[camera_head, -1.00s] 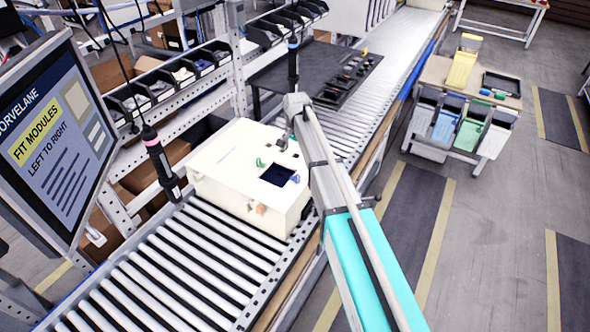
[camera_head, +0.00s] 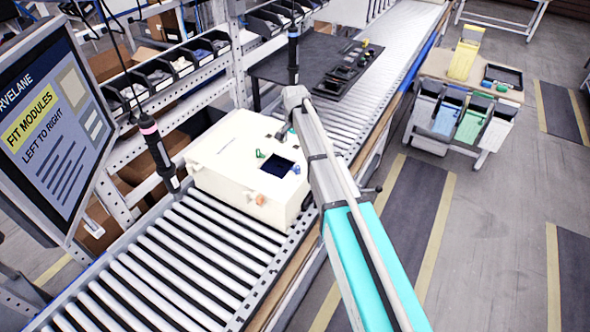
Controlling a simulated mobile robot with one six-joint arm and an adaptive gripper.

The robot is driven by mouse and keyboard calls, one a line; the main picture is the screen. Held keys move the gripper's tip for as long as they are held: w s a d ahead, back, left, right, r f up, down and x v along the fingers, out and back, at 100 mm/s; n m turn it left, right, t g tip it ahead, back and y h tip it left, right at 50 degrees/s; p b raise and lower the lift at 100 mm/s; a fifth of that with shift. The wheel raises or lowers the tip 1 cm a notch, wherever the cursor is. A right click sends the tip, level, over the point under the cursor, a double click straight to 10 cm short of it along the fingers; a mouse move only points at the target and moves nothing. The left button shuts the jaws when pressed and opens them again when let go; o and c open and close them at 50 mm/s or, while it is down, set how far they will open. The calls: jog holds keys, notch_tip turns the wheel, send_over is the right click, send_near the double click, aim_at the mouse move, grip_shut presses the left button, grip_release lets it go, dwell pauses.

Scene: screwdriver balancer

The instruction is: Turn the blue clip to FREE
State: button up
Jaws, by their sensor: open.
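The blue clip (camera_head: 296,169) is a small blue piece on top of the cream housing (camera_head: 225,150), at the right edge of a dark square opening (camera_head: 277,167). It is too small to read its setting or any FREE mark. A green clip (camera_head: 259,154) sits at the opening's upper left. My gripper (camera_head: 283,135) shows only in small part, at the far end of my arm, over the housing's back edge and behind the blue clip. It is open and appears apart from the clip. My arm hides the housing's right side.
The housing stands on a roller conveyor (camera_head: 165,265). A dark handheld tool (camera_head: 158,150) hangs at its left, and another (camera_head: 293,60) behind it. A monitor (camera_head: 50,130) stands at left. A bin cart (camera_head: 470,100) stands at right, past clear floor.

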aim_at(295, 169)
jog(key=shift+f+b, duration=5.55)
jog(key=shift+f, duration=0.3)
jog(key=c, duration=1.1)
jog(key=shift+c, duration=0.2)
